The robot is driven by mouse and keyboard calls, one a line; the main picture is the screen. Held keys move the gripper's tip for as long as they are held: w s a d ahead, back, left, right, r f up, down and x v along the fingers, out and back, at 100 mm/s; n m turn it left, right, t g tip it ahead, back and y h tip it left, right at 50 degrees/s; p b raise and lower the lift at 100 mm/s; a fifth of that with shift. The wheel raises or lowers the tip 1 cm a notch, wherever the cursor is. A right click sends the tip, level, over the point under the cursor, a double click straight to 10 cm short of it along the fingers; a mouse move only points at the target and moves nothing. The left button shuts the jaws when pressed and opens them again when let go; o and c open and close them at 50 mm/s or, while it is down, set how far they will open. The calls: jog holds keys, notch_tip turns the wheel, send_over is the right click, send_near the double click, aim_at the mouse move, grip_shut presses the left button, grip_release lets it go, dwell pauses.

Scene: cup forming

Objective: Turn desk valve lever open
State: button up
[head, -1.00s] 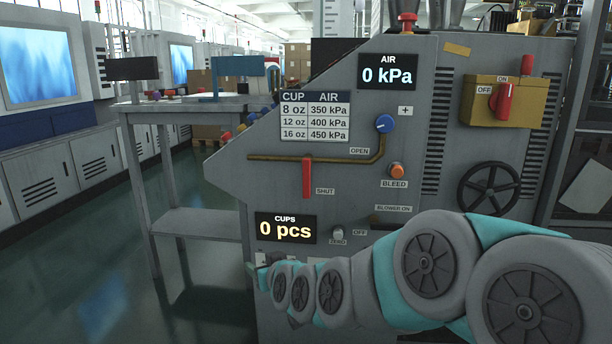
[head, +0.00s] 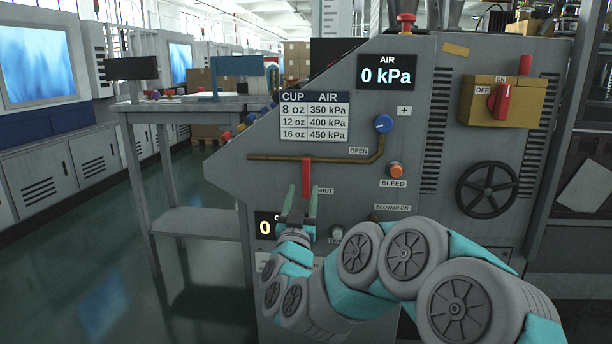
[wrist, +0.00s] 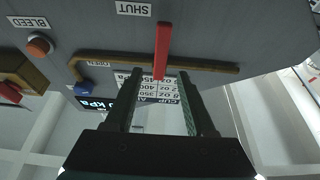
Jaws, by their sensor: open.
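The red valve lever (head: 306,176) hangs straight down from the brass pipe (head: 270,157) on the grey machine panel, toward the SHUT label. The OPEN label (head: 359,151) is to the right above the pipe. My gripper (head: 302,191) is open, its fingers pointing up, with the lower end of the lever appearing between or just beyond the fingertips. In the wrist view the lever (wrist: 162,50) lies between the open fingertips (wrist: 160,76). I cannot tell if either finger touches it.
The AIR display (head: 387,71) reads 0 kPa. A blue knob (head: 384,124), an orange BLEED button (head: 396,170) and a black handwheel (head: 488,189) are to the right. My arm covers the lower panel and part of the CUPS display (head: 265,227). Open floor lies left.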

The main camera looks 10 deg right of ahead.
aim_at(306, 177)
jog(key=x, duration=0.7)
jog(key=shift+w+p, duration=0.15)
jog(key=shift+p, duration=0.15)
jog(key=shift+c, duration=0.2)
grip_shut()
dwell(0.9)
